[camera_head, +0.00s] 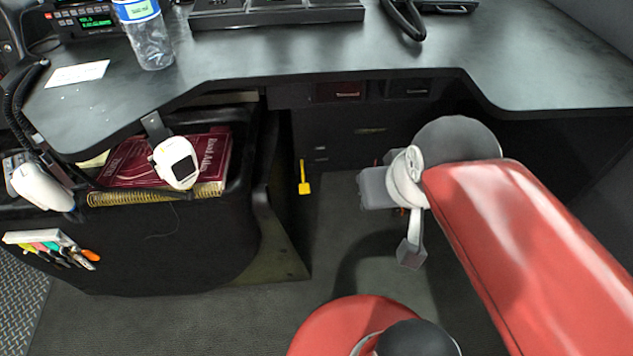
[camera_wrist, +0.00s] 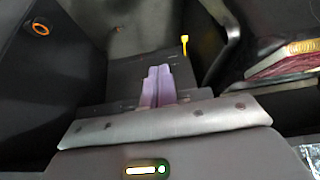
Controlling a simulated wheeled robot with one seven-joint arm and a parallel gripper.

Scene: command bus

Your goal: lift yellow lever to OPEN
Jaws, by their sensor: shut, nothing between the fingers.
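The yellow lever (camera_head: 304,180) hangs down under the desk, in front of the dark drawer unit, with its wider end lowest. It also shows in the wrist view (camera_wrist: 185,45), which is upside down, beyond and right of my fingertips. My gripper (camera_wrist: 159,72) has its two fingers together, with nothing between them. It is apart from the lever. In the head view my gripper is right of the lever, and its fingertips are hard to make out.
The black desk (camera_head: 330,55) overhangs the space. A black bin (camera_head: 170,245) with red books (camera_head: 190,165) stands left of the lever. A red-handled drawer (camera_head: 340,92) is above. A white handheld device (camera_head: 175,162) hangs from the desk edge. Grey floor is free below.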

